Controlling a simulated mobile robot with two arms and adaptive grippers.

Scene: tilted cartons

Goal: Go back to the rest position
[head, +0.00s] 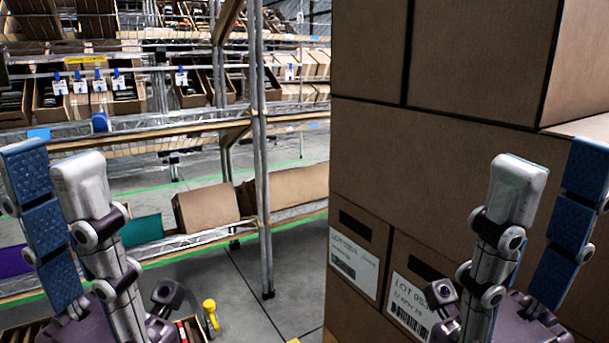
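My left gripper (50,165) is at the lower left of the head view, with its fingers pointing up. One finger shows its blue pads and the other its grey back. The fingers stand apart with nothing between them, so it is open and empty. My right gripper (556,170) is at the lower right, also fingers up, spread and empty. It is in front of the stacked cartons (440,155) in the picture and hides part of them; I cannot tell whether it touches them. The lower part of each arm is out of view.
Labelled cartons (356,250) are at the bottom of the stack, which fills the right half. A metal rack (262,150) with bins and boxes stands behind on the left. A brown carton (206,205) sits on its low shelf.

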